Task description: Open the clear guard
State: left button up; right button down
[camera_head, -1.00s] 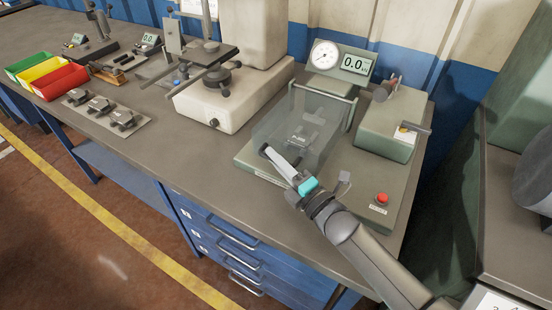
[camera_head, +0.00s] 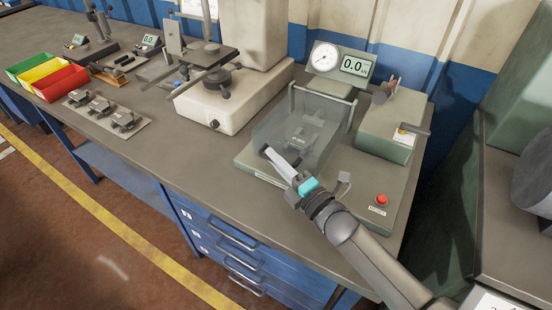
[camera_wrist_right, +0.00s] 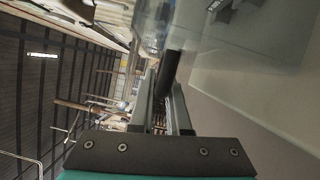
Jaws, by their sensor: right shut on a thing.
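The clear guard (camera_head: 318,122) is a see-through box-shaped cover on the green-grey tester (camera_head: 250,166) on the bench. It stands down over a fixture with a dark part (camera_head: 299,139) inside. My right gripper (camera_head: 268,153) is at the guard's lower front left corner. In the right wrist view, its two fingers (camera_wrist_right: 165,100) are shut on a dark bar-shaped handle (camera_wrist_right: 171,67) beside the clear panel (camera_wrist_right: 235,45). My left gripper is in neither view.
A gauge and digital display (camera_head: 356,65) stand behind the guard. A red button (camera_head: 381,199) is at the tester's front right. A pale press stand (camera_head: 215,113) is to the left. Brake parts lie on a plate (camera_head: 106,116) near red, yellow and green bins (camera_head: 62,82).

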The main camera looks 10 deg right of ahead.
notch_tip(320, 180, up, 15)
jog(key=w+d+m+g+h+p, duration=0.1)
jog(key=m+p, duration=0.3)
jog(key=p, duration=1.4)
jog(key=shift+w+d+r+m+g+p, duration=0.15)
jog(key=shift+w+d+m+g+p, duration=0.25)
jog(key=shift+w, duration=0.35)
jog(key=c, duration=0.9)
grip_release()
jog(key=shift+s, duration=0.1)
jog(key=v, duration=1.5)
